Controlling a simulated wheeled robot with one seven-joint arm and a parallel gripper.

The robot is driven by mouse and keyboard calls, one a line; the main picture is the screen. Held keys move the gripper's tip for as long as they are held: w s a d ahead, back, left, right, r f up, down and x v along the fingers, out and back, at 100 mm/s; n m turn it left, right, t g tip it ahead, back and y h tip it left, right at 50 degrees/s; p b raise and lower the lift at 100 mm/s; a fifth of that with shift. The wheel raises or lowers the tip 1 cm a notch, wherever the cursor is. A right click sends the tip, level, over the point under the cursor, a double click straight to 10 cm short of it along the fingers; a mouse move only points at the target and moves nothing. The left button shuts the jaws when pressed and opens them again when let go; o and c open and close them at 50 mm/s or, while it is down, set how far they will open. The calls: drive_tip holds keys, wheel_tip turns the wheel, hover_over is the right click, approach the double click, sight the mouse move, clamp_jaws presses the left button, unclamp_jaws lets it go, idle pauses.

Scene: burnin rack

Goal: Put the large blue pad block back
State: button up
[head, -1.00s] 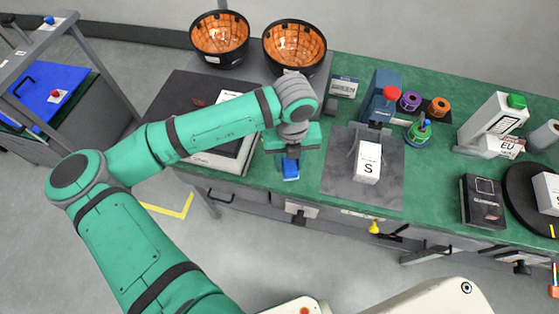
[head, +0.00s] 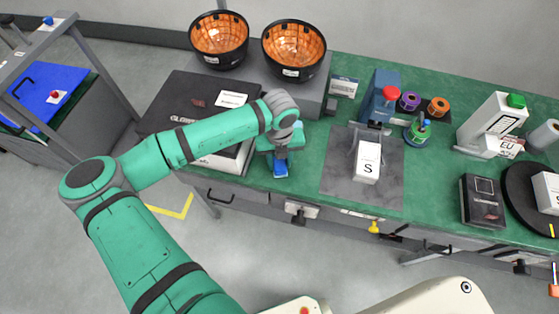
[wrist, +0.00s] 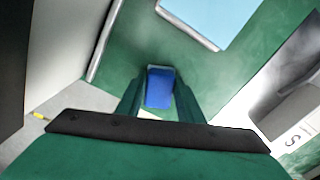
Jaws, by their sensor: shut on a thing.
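The large blue pad block (head: 281,169) is a small-looking blue block near the front edge of the green bench. My gripper (head: 281,154) is above it and shut on it, with the block hanging below the fingers. In the wrist view the blue block (wrist: 159,90) sits between the two green fingers of my gripper (wrist: 160,102), with green bench surface beyond it. Whether its underside touches the bench cannot be told.
A stack of dark and white boxes (head: 190,95) stands close on the left. A grey mat (head: 335,182) with a white S block (head: 367,162) lies to the right. Two dark bowls (head: 219,38) (head: 294,50) stand behind. Green bench is bare between the boxes and mat.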

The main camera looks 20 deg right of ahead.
drive_tip(key=shift+f, duration=0.4)
